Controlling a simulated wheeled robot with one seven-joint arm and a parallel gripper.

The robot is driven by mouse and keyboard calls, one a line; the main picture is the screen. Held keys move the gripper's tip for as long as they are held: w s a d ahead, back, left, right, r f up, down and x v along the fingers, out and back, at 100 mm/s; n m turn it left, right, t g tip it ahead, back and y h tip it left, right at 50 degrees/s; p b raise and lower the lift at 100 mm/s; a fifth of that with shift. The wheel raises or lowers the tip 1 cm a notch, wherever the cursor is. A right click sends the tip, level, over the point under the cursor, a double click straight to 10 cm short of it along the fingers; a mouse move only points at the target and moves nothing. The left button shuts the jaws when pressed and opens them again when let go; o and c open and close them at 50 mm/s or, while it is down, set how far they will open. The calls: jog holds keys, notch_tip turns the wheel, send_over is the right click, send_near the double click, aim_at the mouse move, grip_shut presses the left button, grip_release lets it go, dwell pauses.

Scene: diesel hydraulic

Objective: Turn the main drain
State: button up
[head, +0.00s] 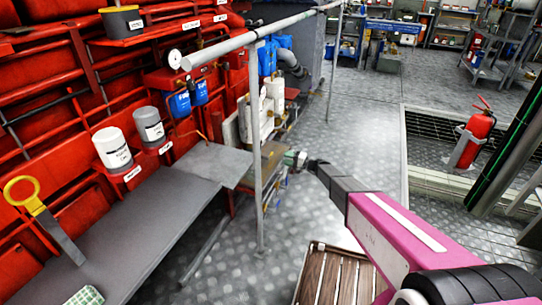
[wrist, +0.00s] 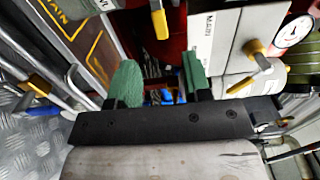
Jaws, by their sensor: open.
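My gripper (head: 295,158) reaches past the grey rail post towards a cluster of pipes and valves in the head view. In the wrist view its two green fingers (wrist: 160,76) are apart, with nothing clearly held between them. A white plate (wrist: 225,35) with sideways lettering, seemingly starting "MAIN", is right of the fingers. A yellow-ended lever (wrist: 255,48) lies over this plate. Another yellow-ended lever (wrist: 159,22) hangs above the gap between the fingers. A third yellow-ended lever (wrist: 38,84) is at the left. I cannot tell which is the main drain.
A dark panel with yellow lettering ending "AIN" (wrist: 75,15) is at upper left in the wrist view, and a gauge (wrist: 295,30) at right. In the head view a grey bench (head: 130,230), a rail post (head: 257,150) and a wooden pallet (head: 335,275) are near my arm.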

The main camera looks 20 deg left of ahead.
aim_at(272, 154)
jog(key=a, duration=1)
jog(key=shift+w, duration=0.35)
grip_shut()
